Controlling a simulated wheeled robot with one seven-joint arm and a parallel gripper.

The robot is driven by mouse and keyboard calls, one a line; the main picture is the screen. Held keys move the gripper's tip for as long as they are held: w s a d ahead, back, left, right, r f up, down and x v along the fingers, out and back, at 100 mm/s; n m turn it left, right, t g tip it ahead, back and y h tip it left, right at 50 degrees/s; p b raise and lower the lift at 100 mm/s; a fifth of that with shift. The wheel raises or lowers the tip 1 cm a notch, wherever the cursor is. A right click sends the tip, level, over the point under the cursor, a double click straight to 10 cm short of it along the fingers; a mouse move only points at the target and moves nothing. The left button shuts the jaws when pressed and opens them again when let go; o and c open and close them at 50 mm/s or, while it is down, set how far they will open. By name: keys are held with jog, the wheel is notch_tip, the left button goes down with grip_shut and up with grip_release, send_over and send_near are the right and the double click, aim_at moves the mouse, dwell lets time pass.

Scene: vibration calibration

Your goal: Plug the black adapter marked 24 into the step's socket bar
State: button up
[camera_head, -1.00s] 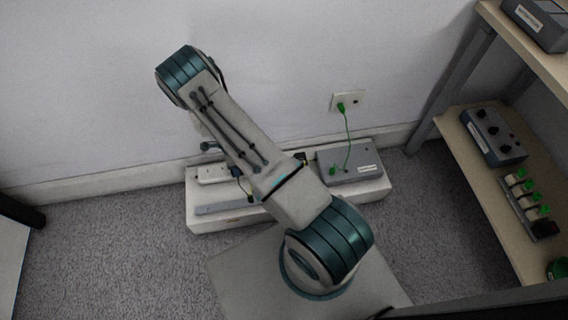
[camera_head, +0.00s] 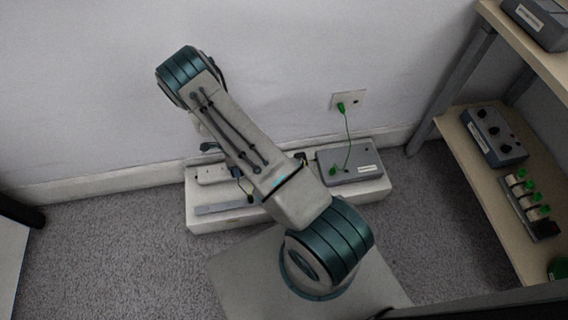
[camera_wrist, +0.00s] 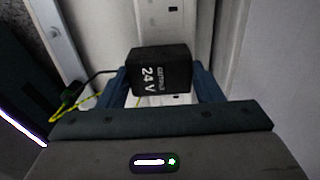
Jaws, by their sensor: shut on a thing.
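The black adapter (camera_wrist: 160,72) marked 24 V sits between the two fingers of my gripper (camera_wrist: 163,85) in the wrist view, and the gripper is shut on it. A dark cable leaves its left side. The white socket bar (camera_wrist: 176,18) runs behind the adapter in the wrist view, and I cannot tell whether the two touch. In the head view the socket bar (camera_head: 211,173) lies on the white step (camera_head: 205,222) by the wall. My arm hides the adapter and most of the gripper there.
A grey box (camera_head: 350,166) on the step's right end has a green cable (camera_head: 348,135) running up to a wall outlet (camera_head: 340,101). A grey strip (camera_head: 222,208) lies along the step's front. A shelf (camera_head: 480,185) with a dial box (camera_head: 494,136) stands at the right.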

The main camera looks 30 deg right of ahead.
jog(key=shift+f, duration=0.1)
jog(key=o, duration=1)
jog(key=shift+o, duration=0.2)
jog(key=shift+r+p, duration=1.75)
jog(key=shift+r, duration=0.8)
notch_tip(320, 180, up, 14)
jog(key=p, duration=0.4)
jog(key=shift+p, duration=0.3)
